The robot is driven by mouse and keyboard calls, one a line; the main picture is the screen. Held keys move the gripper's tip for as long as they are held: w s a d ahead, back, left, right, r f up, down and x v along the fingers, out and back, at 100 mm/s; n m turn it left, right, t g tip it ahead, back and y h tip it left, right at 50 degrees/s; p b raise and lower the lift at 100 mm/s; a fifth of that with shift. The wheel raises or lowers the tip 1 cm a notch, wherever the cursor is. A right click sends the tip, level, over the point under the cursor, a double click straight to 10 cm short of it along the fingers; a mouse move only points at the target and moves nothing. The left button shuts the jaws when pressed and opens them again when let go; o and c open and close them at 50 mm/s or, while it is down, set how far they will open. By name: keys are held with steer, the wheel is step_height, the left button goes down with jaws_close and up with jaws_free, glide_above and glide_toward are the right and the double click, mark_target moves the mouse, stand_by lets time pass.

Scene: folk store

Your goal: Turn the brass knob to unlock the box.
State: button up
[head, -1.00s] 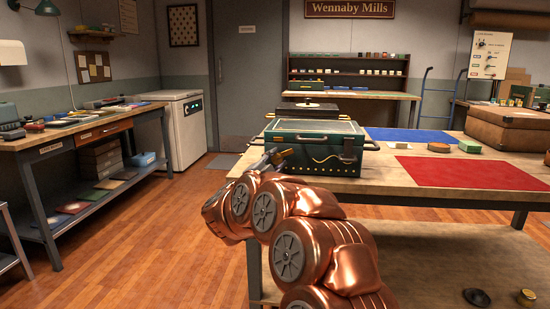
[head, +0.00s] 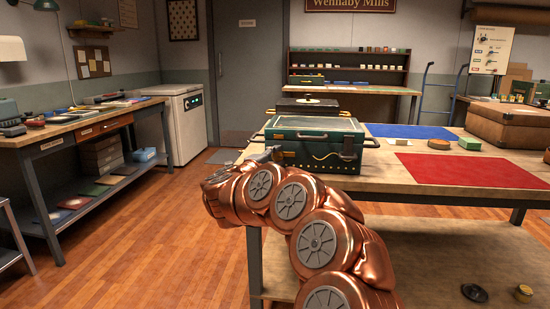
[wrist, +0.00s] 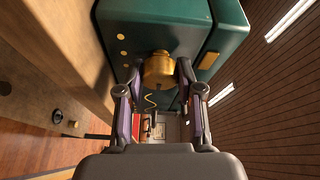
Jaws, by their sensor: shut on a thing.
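The green box (head: 320,150) with side handles stands on the wooden table. It also shows in the wrist view (wrist: 127,25), turned on its side in the picture. The brass knob (wrist: 157,70) sticks out from the box face. My gripper (wrist: 158,78) is shut on the brass knob, with one finger on each side of it. In the head view my copper arm hides the knob and most of the gripper.
A blue mat (head: 410,131) and a red mat (head: 470,170) lie to the right on the table. A round tin (head: 439,144), a green block (head: 469,143) and a brown case (head: 507,122) stand near them. A black box (head: 305,107) is behind the green box.

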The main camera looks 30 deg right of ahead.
steer(key=o, duration=1.2)
steer(key=shift+a, duration=0.1)
steer(key=v, duration=1.1)
steer(key=shift+s+a, duration=0.2)
steer(key=shift+a, duration=0.15)
